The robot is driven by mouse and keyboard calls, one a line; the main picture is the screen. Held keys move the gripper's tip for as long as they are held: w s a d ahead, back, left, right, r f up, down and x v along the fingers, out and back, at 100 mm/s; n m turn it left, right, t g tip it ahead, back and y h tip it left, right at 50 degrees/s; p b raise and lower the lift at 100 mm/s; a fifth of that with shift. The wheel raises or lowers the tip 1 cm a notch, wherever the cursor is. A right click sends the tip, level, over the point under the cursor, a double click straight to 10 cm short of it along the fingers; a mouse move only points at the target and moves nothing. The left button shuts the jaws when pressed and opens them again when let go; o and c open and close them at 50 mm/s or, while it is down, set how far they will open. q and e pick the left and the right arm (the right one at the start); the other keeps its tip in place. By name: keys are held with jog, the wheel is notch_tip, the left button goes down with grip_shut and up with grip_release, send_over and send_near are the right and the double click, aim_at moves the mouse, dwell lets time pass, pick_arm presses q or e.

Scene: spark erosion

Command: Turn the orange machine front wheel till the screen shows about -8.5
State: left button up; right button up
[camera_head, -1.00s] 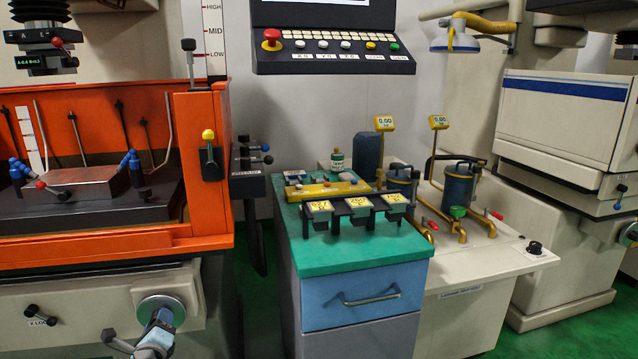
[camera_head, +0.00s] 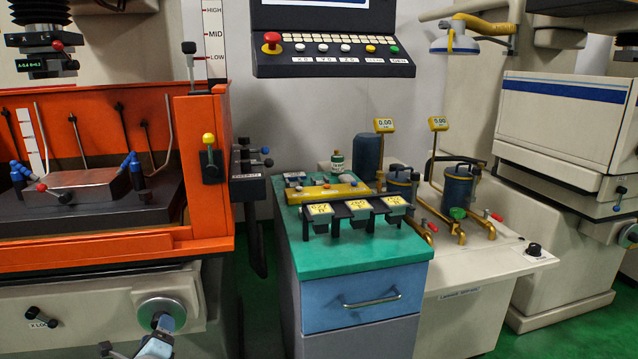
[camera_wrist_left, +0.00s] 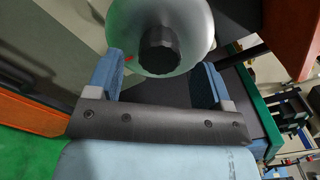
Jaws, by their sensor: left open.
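The front wheel (camera_head: 163,312) is a round grey metal disc low on the front of the orange machine (camera_head: 130,248). My left gripper (camera_head: 164,326) is in front of it, coming from below, and hides its lower part. In the left wrist view the wheel (camera_wrist_left: 190,25) shows with a black round hub (camera_wrist_left: 158,50). The open fingers (camera_wrist_left: 158,80) stand on either side of the hub, near the wheel's lower edge; I cannot tell whether they touch it. A small dark display (camera_head: 42,65) on the machine head has green characters too small to read. My right gripper is out of view.
A monitor panel (camera_head: 330,57) hangs above, its screen mostly cut off. A green-topped cabinet (camera_head: 325,262) with small trays stands to the right of the machine. An X-lock lever (camera_head: 40,318) is left of the wheel.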

pick_arm(q)
jog(key=p+v, duration=0.1)
jog(key=v, duration=1)
dwell(0.5)
jog(key=shift+s+f, duration=0.15)
